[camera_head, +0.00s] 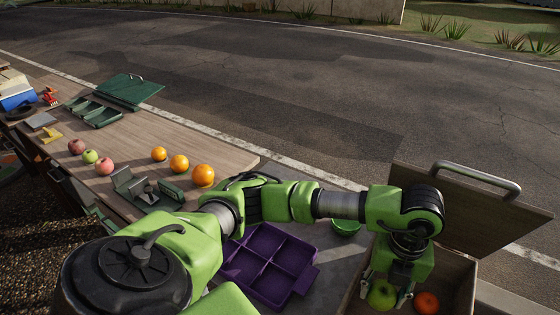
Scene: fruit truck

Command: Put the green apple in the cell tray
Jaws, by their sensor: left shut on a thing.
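A green apple (381,295) is between the fingers of my left gripper (388,294), low inside an open wooden box at the lower right. The gripper points down and is shut on the apple. Whether the apple touches the box floor is hard to tell. A purple cell tray (314,272) with several square, empty-looking cells lies left of the box; my arm passes over its far side and hides part of it. My right gripper is not in view.
A green bowl (345,228) sits behind my arm. The wooden table (130,148) at left holds red apples, another small green apple (90,156) and oranges.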

